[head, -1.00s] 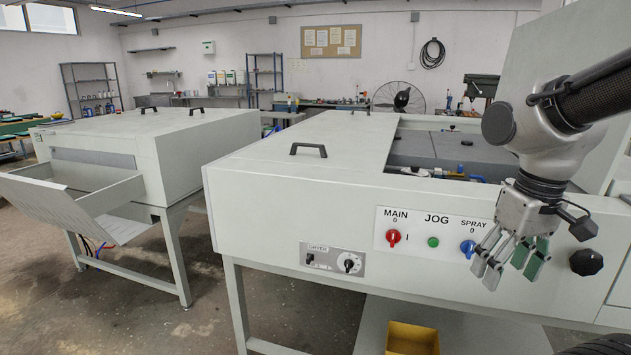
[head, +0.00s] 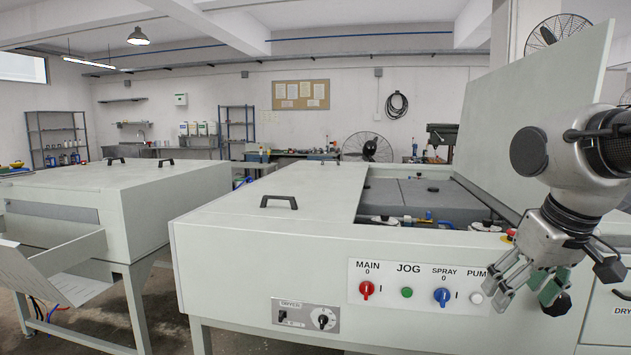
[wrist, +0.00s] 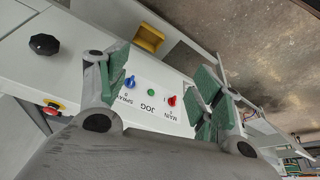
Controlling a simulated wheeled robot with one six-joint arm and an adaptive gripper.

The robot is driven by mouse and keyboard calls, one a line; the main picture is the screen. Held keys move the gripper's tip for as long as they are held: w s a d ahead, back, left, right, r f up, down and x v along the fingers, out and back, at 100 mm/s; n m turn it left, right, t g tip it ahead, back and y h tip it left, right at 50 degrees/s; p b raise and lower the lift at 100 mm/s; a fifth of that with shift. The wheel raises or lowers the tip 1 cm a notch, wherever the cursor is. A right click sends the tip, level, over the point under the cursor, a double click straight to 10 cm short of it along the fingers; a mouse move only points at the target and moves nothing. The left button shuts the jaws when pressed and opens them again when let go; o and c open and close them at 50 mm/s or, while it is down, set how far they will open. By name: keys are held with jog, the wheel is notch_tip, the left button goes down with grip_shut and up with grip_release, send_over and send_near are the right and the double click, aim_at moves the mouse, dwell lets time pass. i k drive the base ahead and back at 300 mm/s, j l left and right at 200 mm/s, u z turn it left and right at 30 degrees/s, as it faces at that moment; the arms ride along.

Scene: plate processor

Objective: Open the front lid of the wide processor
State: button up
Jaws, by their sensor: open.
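The wide processor (head: 240,255) is the pale grey machine in front of me, with a control panel on its front face. A flat top cover with a black handle (head: 279,202) lies shut on its left part. A large pale panel (head: 535,120) stands raised and tilted back at the right, beside an opening showing dark grey covers (head: 425,200). My gripper (head: 525,285) is open and empty, in front of the panel's right end, near a black knob. In the wrist view my gripper (wrist: 160,85) shows its green-padded fingers apart, with the control panel behind them.
The panel carries a red MAIN switch (head: 367,290), a green JOG button (head: 407,292) and a blue SPRAY switch (head: 442,296). A black knob (wrist: 44,44) and a yellow bin (wrist: 149,38) show in the wrist view. Another machine (head: 120,205) stands left, across a gap.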

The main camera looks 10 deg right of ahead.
aim_at(322, 191)
jog(key=i+j, duration=0.9)
jog(key=j, duration=0.25)
